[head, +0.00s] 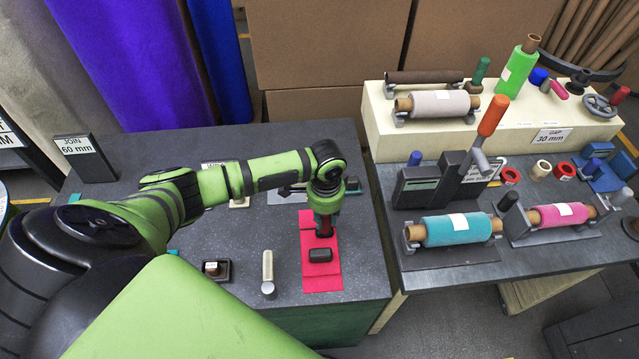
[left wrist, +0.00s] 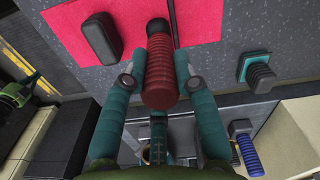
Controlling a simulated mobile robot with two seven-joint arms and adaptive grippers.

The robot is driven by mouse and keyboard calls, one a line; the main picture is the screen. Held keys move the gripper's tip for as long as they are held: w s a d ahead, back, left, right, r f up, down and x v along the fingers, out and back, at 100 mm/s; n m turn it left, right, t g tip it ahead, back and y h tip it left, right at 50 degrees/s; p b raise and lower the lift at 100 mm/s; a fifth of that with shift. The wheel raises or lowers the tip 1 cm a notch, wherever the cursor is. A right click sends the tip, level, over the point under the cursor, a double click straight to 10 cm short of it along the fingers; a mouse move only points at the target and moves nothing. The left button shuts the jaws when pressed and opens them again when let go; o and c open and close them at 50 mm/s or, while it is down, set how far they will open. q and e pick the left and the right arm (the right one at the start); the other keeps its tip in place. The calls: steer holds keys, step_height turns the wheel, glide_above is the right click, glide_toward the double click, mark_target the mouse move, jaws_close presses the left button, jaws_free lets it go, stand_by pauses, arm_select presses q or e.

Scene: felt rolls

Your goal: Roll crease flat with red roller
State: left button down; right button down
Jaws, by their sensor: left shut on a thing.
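A red felt piece (head: 320,282) lies on the dark bench top, with visible lines across it; I cannot tell which one is the crease. It also shows at the top of the left wrist view (left wrist: 70,28). My left gripper (head: 324,216) points down over the felt and is shut on the red roller (left wrist: 160,75), a ribbed red grip with a dark end toward the felt. Whether that end touches the felt is unclear. A black block (head: 320,255) rests on the felt just in front of the gripper. My right gripper is not in view.
A pale upright cylinder (head: 267,272) and a small dark holder (head: 216,270) stand left of the felt. A JOIN sign block (head: 86,158) is at the far left. The right bench carries a teal roll (head: 450,229) and a pink roll (head: 560,215).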

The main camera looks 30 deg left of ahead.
arm_select(q)
steer(key=shift+w+d, duration=0.65)
steer(key=shift+d, duration=0.05)
steer(key=shift+s+a, duration=0.15)
steer(key=shift+s+a+f, duration=0.1)
steer(key=shift+s+a, duration=0.35)
steer(key=shift+a, duration=0.2)
steer(key=shift+s+a, duration=0.25)
steer(key=shift+s, duration=0.05)
steer(key=shift+s+a+f, duration=0.1)
steer(key=shift+s+a, duration=0.35)
steer(key=shift+a, duration=0.05)
steer(key=shift+s+a, duration=0.35)
steer(key=shift+a, duration=0.15)
